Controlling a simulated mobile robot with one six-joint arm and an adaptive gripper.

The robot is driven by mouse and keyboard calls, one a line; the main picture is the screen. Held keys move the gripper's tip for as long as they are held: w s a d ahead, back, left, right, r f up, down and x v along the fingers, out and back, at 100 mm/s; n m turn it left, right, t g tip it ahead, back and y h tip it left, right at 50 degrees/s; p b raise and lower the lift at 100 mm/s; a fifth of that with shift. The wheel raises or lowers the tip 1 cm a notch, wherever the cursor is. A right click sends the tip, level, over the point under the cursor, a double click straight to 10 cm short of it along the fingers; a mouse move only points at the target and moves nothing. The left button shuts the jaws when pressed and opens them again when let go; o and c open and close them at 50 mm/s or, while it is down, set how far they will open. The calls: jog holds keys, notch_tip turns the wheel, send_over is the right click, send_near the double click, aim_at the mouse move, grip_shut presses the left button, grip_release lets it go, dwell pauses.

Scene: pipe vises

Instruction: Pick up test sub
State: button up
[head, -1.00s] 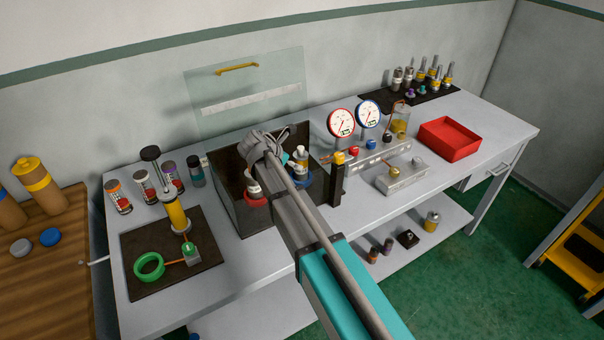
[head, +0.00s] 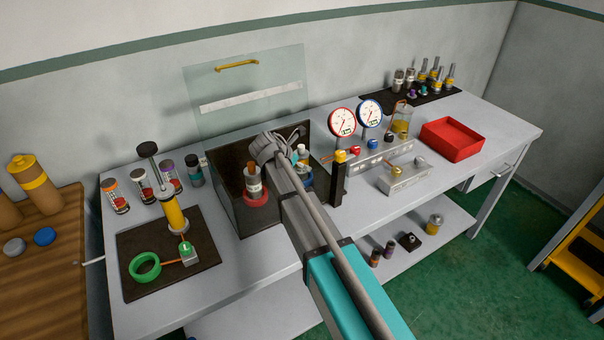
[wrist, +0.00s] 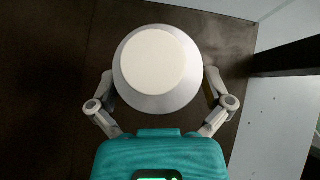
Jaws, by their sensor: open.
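I cannot tell for sure which part is the test sub. In the wrist view, a round grey part with a cream top (wrist: 155,62) lies between the spread fingers of my open gripper (wrist: 159,90). No grip on it shows. In the head view, my gripper (head: 286,142) is at the right side of a dark open box (head: 268,222). An upright bottle-like part (head: 253,180) stands in a red ring (head: 256,199) in the box. Another part with a pale top (head: 302,153) stands at a blue ring (head: 307,178), partly hidden by my arm.
A clear raised lid (head: 245,90) stands behind the box. A black post (head: 338,180) and two gauges (head: 342,121) are close on the right. A pump on a dark mat (head: 174,214) is at left. A red tray (head: 452,138) sits farther right.

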aim_at(301, 146)
jog(key=shift+w+d+f, duration=0.15)
jog(key=shift+f, duration=0.1)
dwell(0.4)
jog(key=c, duration=1.3)
jog(key=shift+w+r, duration=0.1)
jog(key=shift+r, duration=0.05)
notch_tip(301, 146, up, 10)
jog(key=p, duration=0.9)
jog(key=shift+p, duration=0.4)
